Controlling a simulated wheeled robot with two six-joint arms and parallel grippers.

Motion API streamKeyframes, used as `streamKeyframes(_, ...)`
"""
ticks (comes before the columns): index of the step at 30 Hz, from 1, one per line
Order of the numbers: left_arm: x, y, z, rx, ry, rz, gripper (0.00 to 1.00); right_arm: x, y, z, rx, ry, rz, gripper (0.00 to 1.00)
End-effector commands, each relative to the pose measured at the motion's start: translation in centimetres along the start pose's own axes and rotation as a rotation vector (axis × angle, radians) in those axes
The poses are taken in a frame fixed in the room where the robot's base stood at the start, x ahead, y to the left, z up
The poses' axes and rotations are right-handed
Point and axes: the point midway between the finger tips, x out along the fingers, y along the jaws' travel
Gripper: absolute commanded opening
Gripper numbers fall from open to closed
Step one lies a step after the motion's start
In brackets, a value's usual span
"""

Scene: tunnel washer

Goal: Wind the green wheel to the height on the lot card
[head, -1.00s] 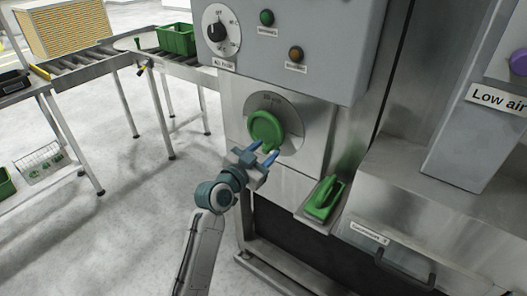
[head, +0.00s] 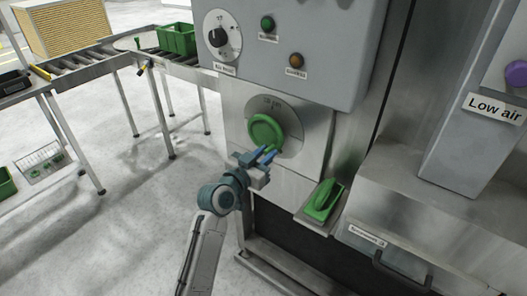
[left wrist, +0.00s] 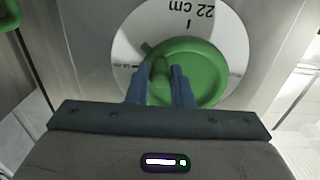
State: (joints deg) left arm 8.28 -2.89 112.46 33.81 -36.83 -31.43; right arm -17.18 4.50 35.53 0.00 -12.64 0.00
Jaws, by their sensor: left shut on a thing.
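The green wheel (head: 265,131) sits on a round pale dial plate (head: 290,113) on the front of the steel machine. In the left wrist view the wheel (left wrist: 204,72) fills the middle, and the dial above it carries an upside-down "22 cm" (left wrist: 192,8). My left gripper (head: 268,154) is at the wheel's lower edge. In the left wrist view its two blue fingers (left wrist: 160,82) are shut on the wheel's small green knob (left wrist: 160,68). My right gripper is out of view. I see no readable lot card.
A black selector knob (head: 218,36) and green and amber buttons are on the panel above. A green handle (head: 323,199) on a small ledge is right of the wheel. A roller conveyor (head: 90,57) with a green crate (head: 177,40) is at the left.

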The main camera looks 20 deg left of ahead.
Motion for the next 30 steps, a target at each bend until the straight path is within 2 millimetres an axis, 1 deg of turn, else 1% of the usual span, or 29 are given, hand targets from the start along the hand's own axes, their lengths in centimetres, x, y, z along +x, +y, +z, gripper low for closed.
streamKeyframes(1, 0.0, 0.1, -0.7, -0.042, 0.002, 0.001, 0.0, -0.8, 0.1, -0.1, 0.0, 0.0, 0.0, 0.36)
streamKeyframes(3, 0.0, 0.3, -1.0, -0.103, 0.002, 0.001, 0.0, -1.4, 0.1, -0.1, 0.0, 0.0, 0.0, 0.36)
streamKeyframes(12, 0.0, 0.6, -1.9, -0.318, 0.007, 0.001, 0.0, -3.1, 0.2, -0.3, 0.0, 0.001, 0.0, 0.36)
streamKeyframes(30, 0.1, 0.7, -2.9, -0.518, 0.012, 0.002, 0.0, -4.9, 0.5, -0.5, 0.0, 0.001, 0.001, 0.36)
